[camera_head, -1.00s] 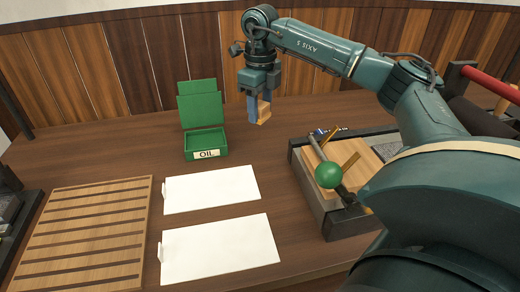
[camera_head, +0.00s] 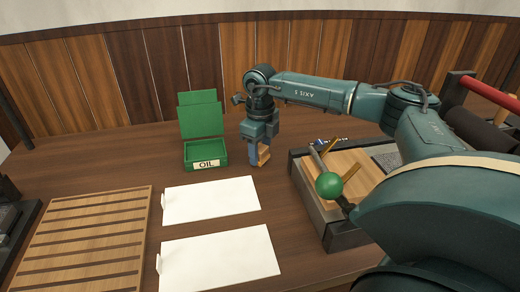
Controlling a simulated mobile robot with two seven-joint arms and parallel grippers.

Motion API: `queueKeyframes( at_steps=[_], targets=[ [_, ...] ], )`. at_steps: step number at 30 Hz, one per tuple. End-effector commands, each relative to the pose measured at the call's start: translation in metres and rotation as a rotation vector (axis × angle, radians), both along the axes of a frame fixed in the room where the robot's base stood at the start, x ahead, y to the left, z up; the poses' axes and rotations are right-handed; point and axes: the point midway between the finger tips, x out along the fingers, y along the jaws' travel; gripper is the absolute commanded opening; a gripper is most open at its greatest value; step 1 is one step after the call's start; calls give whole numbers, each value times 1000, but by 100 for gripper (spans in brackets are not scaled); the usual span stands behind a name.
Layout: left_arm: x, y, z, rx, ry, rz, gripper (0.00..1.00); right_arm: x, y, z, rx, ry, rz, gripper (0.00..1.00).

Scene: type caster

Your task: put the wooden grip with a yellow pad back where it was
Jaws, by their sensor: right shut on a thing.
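The wooden grip (camera_head: 264,154) is held in my right gripper (camera_head: 257,157). It is a small tan piece just above or at the table (camera_head: 290,121), and I cannot tell whether it touches. It is right of the open green oil box (camera_head: 206,153) and left of the dark-framed press (camera_head: 318,205). The gripper points down, shut on the grip, and its fingers cover part of it. The yellow pad cannot be told apart at this size. My left gripper is not in view.
Two white sheets (camera_head: 210,200) (camera_head: 220,258) lie in front of the box. A slotted wooden rack (camera_head: 85,240) is at the left. The press has a green ball knob (camera_head: 329,185) on a lever. Bare table surrounds the gripper.

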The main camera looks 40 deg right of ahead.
Motion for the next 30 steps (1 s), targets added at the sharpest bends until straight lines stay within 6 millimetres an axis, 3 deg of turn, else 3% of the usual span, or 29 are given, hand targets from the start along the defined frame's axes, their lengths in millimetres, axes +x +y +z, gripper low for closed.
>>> queueKeyframes(
  at_steps=[3,4,12,22,30],
  targets=[
    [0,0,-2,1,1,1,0,0,0,-4,0,0,0,27],
    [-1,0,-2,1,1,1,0,0,0,-3,0,-1,0,46],
    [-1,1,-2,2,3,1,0,0,0,-3,0,0,0,67],
    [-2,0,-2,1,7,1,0,1,0,6,1,-3,0,67],
    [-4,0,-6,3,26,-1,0,1,1,59,2,-6,1,67]
  ],
)
